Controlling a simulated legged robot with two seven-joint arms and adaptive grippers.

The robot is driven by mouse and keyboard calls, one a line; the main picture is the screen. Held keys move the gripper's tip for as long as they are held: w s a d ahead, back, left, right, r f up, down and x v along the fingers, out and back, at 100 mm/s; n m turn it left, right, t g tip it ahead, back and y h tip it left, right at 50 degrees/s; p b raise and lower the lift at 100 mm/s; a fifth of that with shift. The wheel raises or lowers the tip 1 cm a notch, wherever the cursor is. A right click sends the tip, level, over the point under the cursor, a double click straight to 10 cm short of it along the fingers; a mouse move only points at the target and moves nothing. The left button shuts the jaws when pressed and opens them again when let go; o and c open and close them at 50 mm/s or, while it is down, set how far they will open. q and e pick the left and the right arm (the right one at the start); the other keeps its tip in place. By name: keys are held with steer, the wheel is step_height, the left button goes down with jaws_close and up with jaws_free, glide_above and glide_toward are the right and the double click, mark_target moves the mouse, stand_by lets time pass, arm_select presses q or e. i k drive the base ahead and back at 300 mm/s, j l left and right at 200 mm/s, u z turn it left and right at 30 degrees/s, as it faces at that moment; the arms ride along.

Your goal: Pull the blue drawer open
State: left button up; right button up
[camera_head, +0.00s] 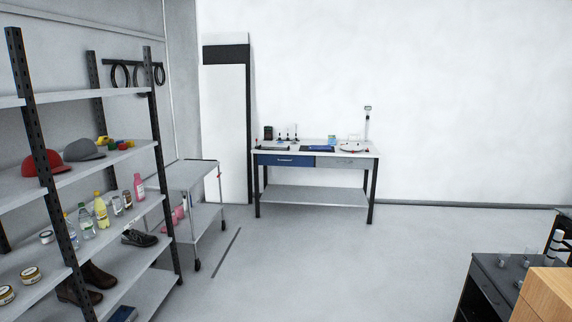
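The blue drawer (285,160) is the left one of two drawers under the top of a white workbench (316,199) against the far wall. Its front looks flush with the bench, so it appears shut. A thin pale handle (285,160) shows on its front. A grey drawer (344,163) sits to its right. The bench is well across the room. Neither of my grippers is in the picture.
Shelves (100,246) with caps, bottles and shoes stand at the left. A wheeled cart (194,170) stands between them and the bench. A dark cabinet (493,290) and wooden box (548,290) are at lower right. The middle floor (300,265) is clear.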

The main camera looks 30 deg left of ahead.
mark_target(263, 159)
steer(key=i+j+u, duration=0.8)
steer(key=i, duration=0.4)
steer(key=i+j+u, duration=0.25)
steer(key=i, duration=0.5)
steer(key=i+u, duration=0.3)
steer(key=i, duration=2.7)
steer(key=j, duration=0.05)
